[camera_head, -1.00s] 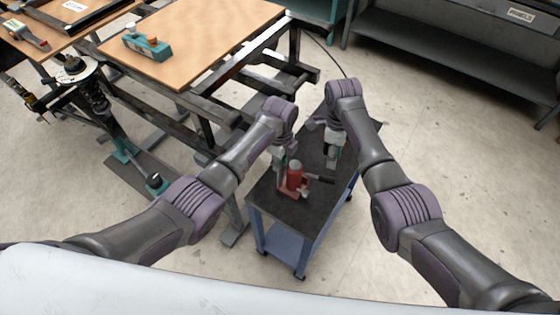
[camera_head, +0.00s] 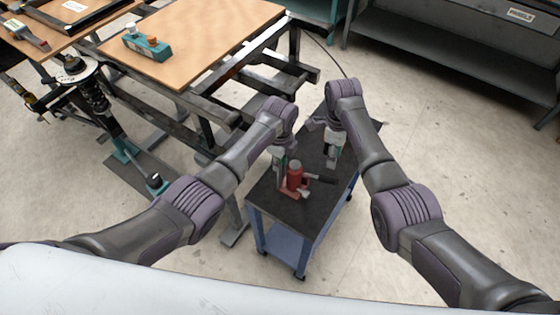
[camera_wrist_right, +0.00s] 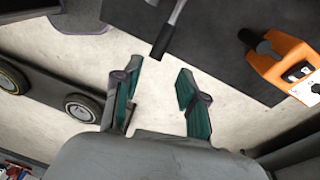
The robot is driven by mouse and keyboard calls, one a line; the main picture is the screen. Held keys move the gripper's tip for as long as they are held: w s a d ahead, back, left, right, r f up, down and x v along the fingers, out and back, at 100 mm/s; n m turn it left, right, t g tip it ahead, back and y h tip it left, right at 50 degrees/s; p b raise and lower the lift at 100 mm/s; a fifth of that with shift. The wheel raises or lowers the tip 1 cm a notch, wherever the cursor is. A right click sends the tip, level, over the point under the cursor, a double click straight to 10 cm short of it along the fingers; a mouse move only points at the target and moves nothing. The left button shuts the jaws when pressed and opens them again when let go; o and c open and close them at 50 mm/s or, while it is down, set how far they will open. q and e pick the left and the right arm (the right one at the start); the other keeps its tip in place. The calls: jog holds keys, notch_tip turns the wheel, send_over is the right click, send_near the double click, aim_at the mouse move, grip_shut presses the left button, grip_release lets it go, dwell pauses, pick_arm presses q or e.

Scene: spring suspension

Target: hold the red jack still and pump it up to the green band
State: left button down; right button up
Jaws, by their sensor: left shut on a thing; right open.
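The red jack (camera_head: 295,180) stands upright on the dark top of a small blue cart, near its front end. Its dark handle (camera_head: 323,179) points to the right. My left gripper (camera_head: 280,170) is shut on the jack at its left side; the fingers are small and partly hidden there. My right gripper (camera_head: 332,160) is open and empty above the cart top, behind and to the right of the handle. In the right wrist view its teal fingers (camera_wrist_right: 155,97) are apart, and the handle's black grip (camera_wrist_right: 164,40) lies beyond them, not between them.
The cart top (camera_head: 283,208) has bare room in front of the jack. An orange device (camera_wrist_right: 283,66) sits on the dark surface in the right wrist view. A wooden-topped bench (camera_head: 190,45) stands behind left. A grey shelf unit (camera_head: 440,55) is at the back right.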

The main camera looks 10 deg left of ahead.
jog(key=c, duration=0.7)
jog(key=shift+s+f, duration=0.15)
jog(key=shift+f, duration=0.1)
grip_shut()
jog(key=shift+s+d+f+n+t+y, duration=0.4)
jog(key=shift+d+n+y, duration=0.15)
jog(key=shift+y, duration=0.15)
jog(key=shift+s+d+t+y, duration=0.3)
jog(key=shift+d+t, duration=0.1)
jog(key=shift+d, duration=0.15)
jog(key=shift+f, duration=0.1)
